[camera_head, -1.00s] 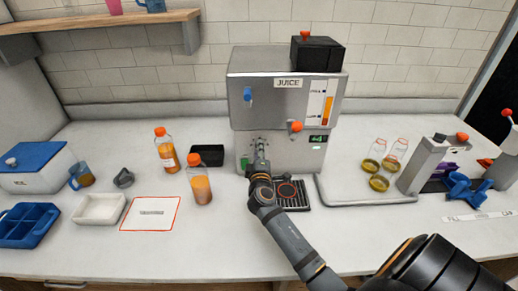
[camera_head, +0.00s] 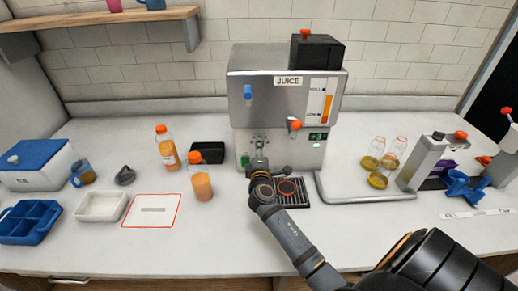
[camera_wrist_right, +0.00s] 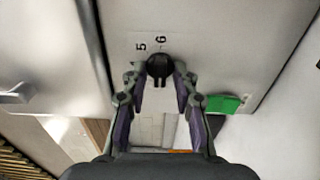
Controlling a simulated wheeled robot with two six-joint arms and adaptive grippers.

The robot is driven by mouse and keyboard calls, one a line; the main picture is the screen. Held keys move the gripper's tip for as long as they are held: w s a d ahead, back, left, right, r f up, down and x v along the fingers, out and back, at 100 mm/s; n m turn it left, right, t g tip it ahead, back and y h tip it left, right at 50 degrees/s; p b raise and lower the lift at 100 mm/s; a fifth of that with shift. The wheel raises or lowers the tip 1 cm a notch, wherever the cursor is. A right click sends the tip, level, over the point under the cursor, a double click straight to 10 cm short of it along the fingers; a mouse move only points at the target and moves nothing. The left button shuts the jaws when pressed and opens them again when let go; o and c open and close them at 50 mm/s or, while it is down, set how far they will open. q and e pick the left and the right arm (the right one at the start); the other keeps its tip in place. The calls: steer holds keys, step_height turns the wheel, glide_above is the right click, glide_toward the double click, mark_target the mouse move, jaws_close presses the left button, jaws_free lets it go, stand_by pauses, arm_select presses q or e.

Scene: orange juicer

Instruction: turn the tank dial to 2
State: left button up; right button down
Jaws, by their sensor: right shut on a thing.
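The tank dial (camera_wrist_right: 159,70) is a small dark round knob on the juicer's pale front panel. Printed numbers 5 and 6 show beside it in the right wrist view; its other marks are hidden. My right gripper (camera_wrist_right: 160,84) is shut on the dial, one finger on each side. In the head view the right gripper (camera_head: 259,158) reaches the lower left front of the grey juicer (camera_head: 280,95) and covers most of the dial. Where the dial's pointer stands cannot be told. My left gripper is not in view.
A green block (camera_wrist_right: 224,104) on the machine is close beside the right finger. A drip grille (camera_head: 292,193) lies below the gripper. Flasks (camera_head: 378,180) stand to the right.

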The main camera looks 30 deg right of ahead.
steer(key=c, duration=1.4)
jaws_free()
steer(key=shift+f, duration=0.1)
steer(key=v, duration=1.2)
steer(key=shift+s, duration=0.1)
